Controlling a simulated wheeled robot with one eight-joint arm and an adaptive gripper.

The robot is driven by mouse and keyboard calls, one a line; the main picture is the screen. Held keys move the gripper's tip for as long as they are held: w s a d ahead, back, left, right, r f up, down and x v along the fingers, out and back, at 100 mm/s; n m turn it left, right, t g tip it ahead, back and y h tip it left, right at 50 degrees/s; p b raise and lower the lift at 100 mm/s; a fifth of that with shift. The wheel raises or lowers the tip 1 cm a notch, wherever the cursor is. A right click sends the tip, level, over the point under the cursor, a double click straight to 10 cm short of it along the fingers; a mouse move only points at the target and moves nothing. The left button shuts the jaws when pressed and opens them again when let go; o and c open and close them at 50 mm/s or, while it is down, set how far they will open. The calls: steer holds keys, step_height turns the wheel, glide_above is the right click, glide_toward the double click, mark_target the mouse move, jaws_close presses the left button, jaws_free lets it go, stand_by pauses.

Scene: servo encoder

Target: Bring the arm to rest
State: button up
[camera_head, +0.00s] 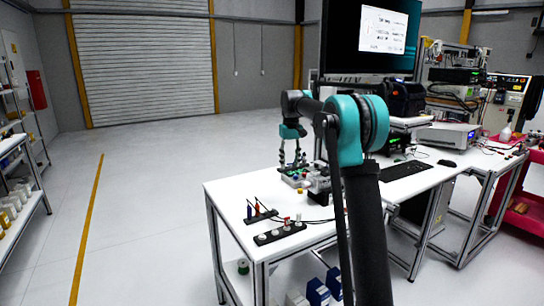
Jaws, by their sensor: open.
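My arm rises from the bottom right of the view, bends at a teal joint and reaches to the left over the white workbench (228,192). My gripper (290,166) points down with its fingers apart. It is above a small green board (293,180) with small parts on it, near the bench's far edge. I see nothing between the fingers. Whether the fingertips touch the board is too small to tell. A grey device (318,184) stands just right of the board, partly hidden by my arm.
Two black holders, one with screwdrivers (257,213) and one with round pieces (280,232), lie at the bench's front. A monitor (370,38) hangs behind my arm. A keyboard (404,171) lies to the right. The floor left of the bench is clear up to the shelves (22,190).

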steer(key=s+d+f+m+t, duration=0.1)
steer(key=s+d+f, duration=0.3)
steer(key=s, duration=1)
steer(key=s+d+f+m+t, duration=0.1)
steer(key=s+d+f, duration=0.3)
steer(key=s+f, duration=0.7)
steer(key=s+d+f+m+t, duration=0.1)
steer(key=s+f, duration=0.6)
steer(key=s, duration=1.1)
steer(key=d+t, duration=0.1)
steer(key=d, duration=0.1)
steer(key=shift+d+f+m, duration=0.2)
steer(key=shift+d+m, duration=0.2)
